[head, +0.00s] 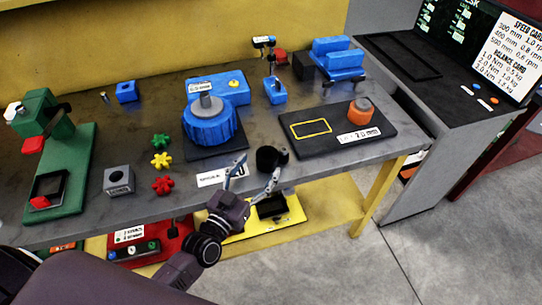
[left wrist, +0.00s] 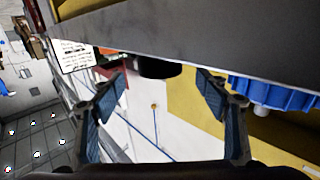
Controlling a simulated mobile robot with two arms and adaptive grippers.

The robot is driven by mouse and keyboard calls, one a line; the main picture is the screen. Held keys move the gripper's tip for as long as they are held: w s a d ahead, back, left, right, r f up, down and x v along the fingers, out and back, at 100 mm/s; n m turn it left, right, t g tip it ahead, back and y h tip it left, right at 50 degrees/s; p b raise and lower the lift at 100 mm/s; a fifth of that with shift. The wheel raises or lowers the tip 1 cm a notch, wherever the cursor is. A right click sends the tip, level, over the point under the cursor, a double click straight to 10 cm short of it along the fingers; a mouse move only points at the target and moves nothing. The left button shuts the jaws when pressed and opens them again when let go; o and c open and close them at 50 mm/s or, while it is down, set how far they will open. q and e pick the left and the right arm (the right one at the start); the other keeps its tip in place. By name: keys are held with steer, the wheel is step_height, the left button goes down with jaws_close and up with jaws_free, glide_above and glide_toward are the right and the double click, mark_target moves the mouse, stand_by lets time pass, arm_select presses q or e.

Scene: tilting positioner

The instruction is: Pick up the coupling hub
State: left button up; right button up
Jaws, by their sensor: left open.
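A dark, round, short piece, which I take to be the coupling hub (head: 270,158), sits at the front edge of the grey bench in the head view. In the left wrist view the dark piece (left wrist: 160,68) shows near the bench edge, ahead of the space between the fingers. My left gripper (head: 254,172) is open and empty, its fingers spread just in front of the dark piece at the bench edge. In the left wrist view both fingertips of the gripper (left wrist: 162,80) show apart. My right gripper is not in view.
A blue round positioner (head: 208,127) stands left of the dark piece. Green, yellow and red star-shaped pieces (head: 161,160) lie further left. A black plate (head: 335,132) with an orange piece (head: 360,111) is to the right. A yellow shelf (head: 325,203) runs below the bench.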

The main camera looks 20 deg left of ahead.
mark_target(262, 162)
arm_select(q)
steer(key=w, duration=0.1)
steer(key=w+p, duration=0.1)
steer(key=shift+w+d+r, duration=0.25)
steer(key=shift+w+r, duration=0.05)
steer(key=shift+w, duration=0.05)
steer(key=shift+w+d+f, duration=0.1)
steer(key=shift+w+f, duration=0.05)
steer(key=shift+w, duration=0.4)
steer(key=shift+w+d+f, duration=0.1)
steer(key=shift+w, duration=0.45)
steer(key=c, duration=0.9)
jaws_close()
steer(key=shift+r, duration=0.2)
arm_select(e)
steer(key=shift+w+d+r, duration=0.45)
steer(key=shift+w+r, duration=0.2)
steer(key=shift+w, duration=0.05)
